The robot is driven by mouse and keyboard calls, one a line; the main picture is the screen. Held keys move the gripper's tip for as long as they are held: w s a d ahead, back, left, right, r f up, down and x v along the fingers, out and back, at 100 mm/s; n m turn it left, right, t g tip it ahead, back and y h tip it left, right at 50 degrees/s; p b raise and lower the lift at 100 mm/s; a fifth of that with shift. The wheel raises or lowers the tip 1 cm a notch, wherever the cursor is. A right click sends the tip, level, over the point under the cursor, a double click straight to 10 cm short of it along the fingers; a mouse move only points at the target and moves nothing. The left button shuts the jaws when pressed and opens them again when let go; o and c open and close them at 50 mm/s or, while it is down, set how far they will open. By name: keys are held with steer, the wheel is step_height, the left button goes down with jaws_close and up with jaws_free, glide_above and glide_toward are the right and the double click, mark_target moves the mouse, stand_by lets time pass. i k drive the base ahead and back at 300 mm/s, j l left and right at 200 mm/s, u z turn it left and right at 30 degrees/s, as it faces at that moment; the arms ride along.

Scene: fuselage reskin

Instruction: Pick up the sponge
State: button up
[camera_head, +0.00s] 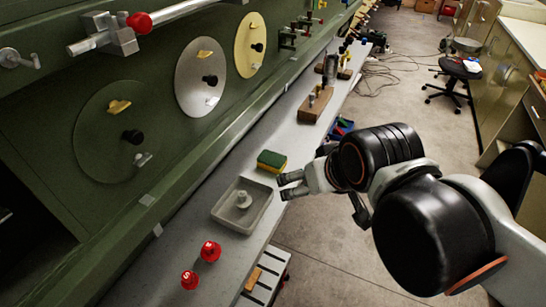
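The sponge (271,161) is a small block with a green top and a yellow lower part. It lies on the long grey shelf, beyond the grey tray. My gripper (281,187) reaches in from the right, with its fingertips just right of and a little nearer than the sponge. The fingers look spread, with a gap between them and nothing held. I cannot tell if a fingertip touches the sponge.
The grey tray (220,216) holding a pale round piece stands nearer on the shelf. Two red knobs (210,251) (190,280) sit closer still. A wooden block (315,105) stands farther along. The green panel (115,110) with round discs borders the shelf on the left.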

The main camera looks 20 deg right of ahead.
mark_target(268, 160)
steer(key=i+l+u, duration=0.1)
steer(key=l, duration=0.2)
steer(key=i+l+u, duration=0.1)
steer(key=l, duration=0.25)
steer(key=i+l+u, duration=0.15)
steer(key=l, duration=0.15)
steer(key=i+l+u, duration=0.1)
steer(key=l, duration=0.25)
